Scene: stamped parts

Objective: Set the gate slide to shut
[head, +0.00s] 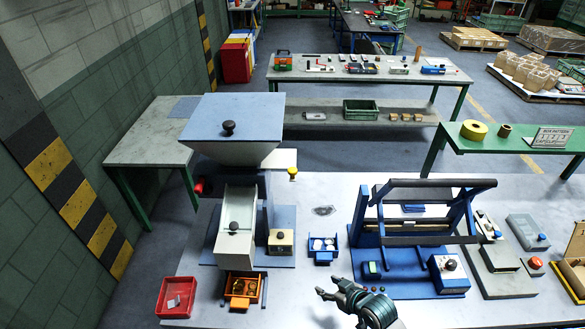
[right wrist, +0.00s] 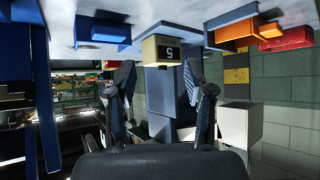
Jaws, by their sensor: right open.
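The blue hopper (head: 228,115) stands at the left of the bench, with a black knob on its flat top. My left gripper is out of view.
A beige box (head: 281,242) with a knob stands right of the chute; its digit face (right wrist: 168,52) shows upside down. An orange tray (head: 243,289), a red bin (head: 176,297) and a blue tray (head: 324,250) sit near the front. A blue frame (head: 365,215) stands to the right.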

